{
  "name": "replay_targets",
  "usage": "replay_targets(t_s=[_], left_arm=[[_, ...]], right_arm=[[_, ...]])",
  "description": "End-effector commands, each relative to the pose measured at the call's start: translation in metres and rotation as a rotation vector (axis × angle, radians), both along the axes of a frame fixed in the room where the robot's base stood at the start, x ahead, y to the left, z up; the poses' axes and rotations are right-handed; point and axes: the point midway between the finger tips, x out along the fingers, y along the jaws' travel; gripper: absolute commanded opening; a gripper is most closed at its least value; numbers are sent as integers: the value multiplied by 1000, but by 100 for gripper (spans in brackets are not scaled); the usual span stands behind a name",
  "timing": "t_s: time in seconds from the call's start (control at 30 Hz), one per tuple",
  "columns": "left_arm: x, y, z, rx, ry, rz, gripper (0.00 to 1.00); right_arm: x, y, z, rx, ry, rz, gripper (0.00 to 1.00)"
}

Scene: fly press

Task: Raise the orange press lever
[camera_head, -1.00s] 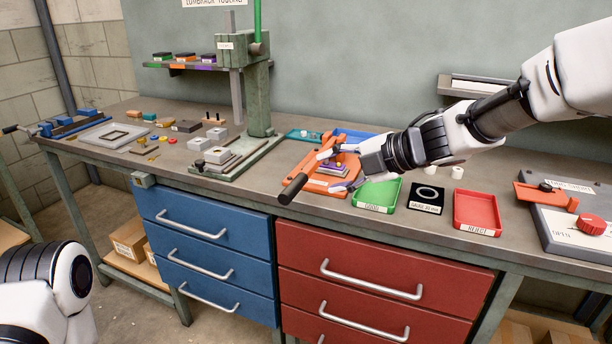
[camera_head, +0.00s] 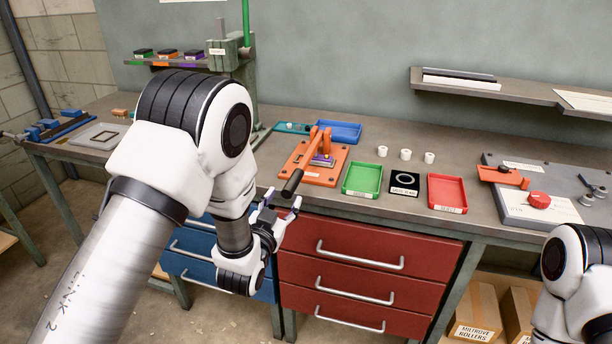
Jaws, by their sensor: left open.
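The orange press (camera_head: 327,174) stands on the bench near the front edge, with a small purple part (camera_head: 323,160) on its bed. Its orange lever (camera_head: 318,140) reaches forward and down, ending in a black handle (camera_head: 292,183) that hangs low by the bench's front edge. My left gripper (camera_head: 283,200) is open, its fingers pointing up just below and in front of the handle. I cannot tell whether they touch it. Only a part of my right arm shows at the lower right; its gripper is out of view.
A green tray (camera_head: 362,179), a black pad with a ring (camera_head: 404,183) and a red tray (camera_head: 447,192) lie right of the press. A blue tray (camera_head: 339,131) and small white rings (camera_head: 405,154) lie behind. Red drawers (camera_head: 345,275) are below.

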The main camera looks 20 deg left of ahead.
Motion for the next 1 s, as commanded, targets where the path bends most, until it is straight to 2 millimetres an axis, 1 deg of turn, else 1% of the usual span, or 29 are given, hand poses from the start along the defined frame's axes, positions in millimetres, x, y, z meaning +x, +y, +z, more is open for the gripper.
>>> replay_targets(t_s=[0.13, 0.3, 0.4, 0.53, 0.73, 0.77, 0.8, 0.87, 0.9, 1.0], left_arm=[[18, 0, 1, -1, -2, 1, 54], [52, -1, 1, -2, -1, 1, 54], [67, -2, 0, -1, 0, 1, 54], [76, -2, -1, -1, 2, 1, 54], [76, -2, -2, -1, 2, 0, 54], [76, -2, -2, -1, 3, 1, 43], [76, -2, -2, -1, 3, 1, 29], [76, -2, -2, -1, 3, 1, 8], [76, -2, -2, -1, 3, 1, 0], [76, -2, -2, -1, 2, 0, 0]], right_arm=[[0, 0, 4, 1, 0, 1, 54], [1, 0, 12, 1, -1, 1, 54], [1, 0, 14, 1, -2, 1, 54], [1, 0, 15, 1, -2, 1, 54], [1, 0, 14, 2, -3, 2, 54], [1, 0, 14, 2, -3, 2, 54], [1, 0, 14, 2, -3, 2, 54], [1, 0, 14, 2, -3, 2, 54], [1, 0, 14, 2, -3, 2, 54], [1, 0, 14, 2, -3, 2, 54]])
